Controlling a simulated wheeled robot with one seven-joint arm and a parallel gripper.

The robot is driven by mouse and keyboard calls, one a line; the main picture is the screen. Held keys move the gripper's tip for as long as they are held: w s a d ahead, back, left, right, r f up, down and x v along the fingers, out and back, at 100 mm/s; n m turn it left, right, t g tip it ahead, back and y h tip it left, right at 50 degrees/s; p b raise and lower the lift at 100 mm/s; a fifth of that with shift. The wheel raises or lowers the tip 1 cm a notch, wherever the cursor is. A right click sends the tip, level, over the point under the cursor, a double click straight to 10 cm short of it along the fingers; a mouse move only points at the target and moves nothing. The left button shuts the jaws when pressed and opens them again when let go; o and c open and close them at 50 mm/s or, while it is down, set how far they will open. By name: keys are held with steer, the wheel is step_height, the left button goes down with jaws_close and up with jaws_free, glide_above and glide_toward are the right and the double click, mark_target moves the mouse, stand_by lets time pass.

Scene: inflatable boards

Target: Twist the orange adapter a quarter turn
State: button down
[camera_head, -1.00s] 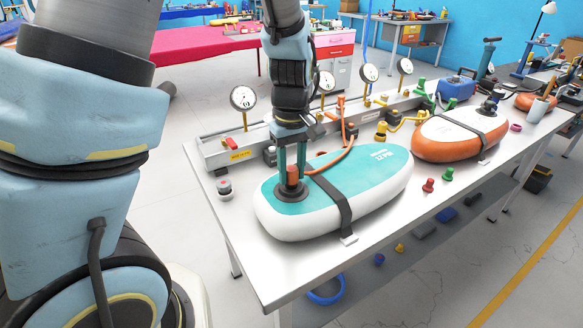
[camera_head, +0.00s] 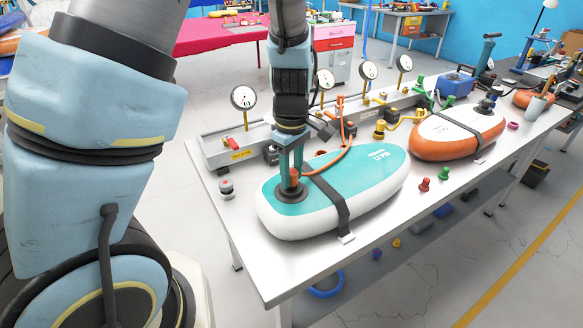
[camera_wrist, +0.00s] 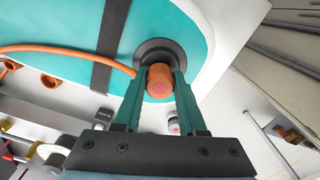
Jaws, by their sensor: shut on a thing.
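The orange adapter (camera_wrist: 159,80) sits in the dark round valve (camera_wrist: 150,47) of the teal and white board, in the wrist view. The adapter (camera_head: 294,175) and valve (camera_head: 290,191) also show in the head view, near the left end of the board (camera_head: 345,180). My gripper (camera_wrist: 160,82) has its two teal fingers on either side of the adapter and is shut on it. In the head view my gripper (camera_head: 291,170) points down at the valve and partly hides the adapter. An orange hose (camera_head: 343,150) runs from the adapter side over the board.
A black strap (camera_head: 338,200) crosses the board. A gauge rail (camera_head: 235,150) stands behind it. An orange and white board (camera_head: 455,135) lies to the right. Red and green plugs (camera_head: 424,184) and a grey-red cap (camera_head: 226,187) stand on the table.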

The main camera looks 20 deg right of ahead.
mark_target(292, 171)
steer(key=shift+r, duration=0.1)
stand_by(0.5)
steer(key=shift+r+p, duration=1.7)
steer(key=shift+p, duration=0.25)
steer(key=shift+r+p, duration=0.45)
steer(key=shift+r, duration=1.5)
